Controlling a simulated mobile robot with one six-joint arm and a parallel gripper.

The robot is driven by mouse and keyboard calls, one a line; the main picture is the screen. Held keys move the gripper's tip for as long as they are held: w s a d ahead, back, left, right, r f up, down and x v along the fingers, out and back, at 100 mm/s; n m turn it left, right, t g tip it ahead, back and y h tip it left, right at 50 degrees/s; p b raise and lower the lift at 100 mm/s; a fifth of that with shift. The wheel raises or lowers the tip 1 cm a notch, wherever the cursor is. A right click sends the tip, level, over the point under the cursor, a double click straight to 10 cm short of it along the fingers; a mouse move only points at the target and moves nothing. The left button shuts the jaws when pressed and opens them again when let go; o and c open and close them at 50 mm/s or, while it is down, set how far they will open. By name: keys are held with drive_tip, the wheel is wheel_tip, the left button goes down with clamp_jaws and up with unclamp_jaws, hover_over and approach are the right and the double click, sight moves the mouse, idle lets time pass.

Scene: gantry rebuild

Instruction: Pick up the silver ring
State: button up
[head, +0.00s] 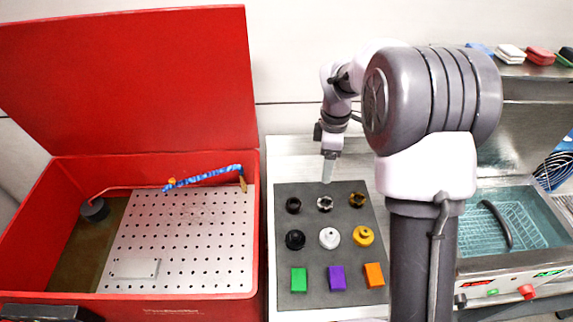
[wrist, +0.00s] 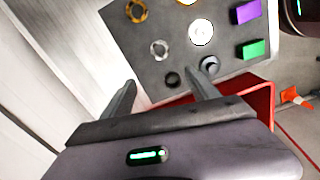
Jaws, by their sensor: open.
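The silver ring (head: 325,203) lies on a dark grey mat (head: 310,258), in the middle of the back row between a black ring (head: 293,205) and a gold ring (head: 357,199). In the wrist view, the silver ring (wrist: 159,49) lies flat just beyond my fingertips. My gripper (head: 328,176) is above the back edge of the mat, behind the silver ring in the head view. In the wrist view my gripper (wrist: 160,80) is open and empty, with the black ring (wrist: 172,79) showing between its fingers.
On the mat stand black (head: 295,240), white (head: 329,238) and yellow (head: 363,236) knob-like parts, and green (head: 299,279), purple (head: 336,278) and orange (head: 374,275) blocks. A red open-lidded tub (head: 254,215) is at left, a basin with a basket (head: 505,228) at right.

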drive_tip(key=b, duration=0.4)
hover_over(326, 201)
drive_tip(key=s, duration=0.2)
drive_tip(key=f, duration=1.2)
drive_tip(key=shift+w+a+f, duration=0.1)
drive_tip(key=shift+a+f, duration=0.15)
drive_tip(key=shift+f, duration=0.05)
wheel_tip(326, 201, down, 5)
drive_tip(key=shift+w+b, duration=0.15)
drive_tip(key=shift+b, duration=0.95)
drive_tip(key=shift+r, duration=0.15)
drive_tip(key=shift+c, duration=0.6)
clamp_jaws()
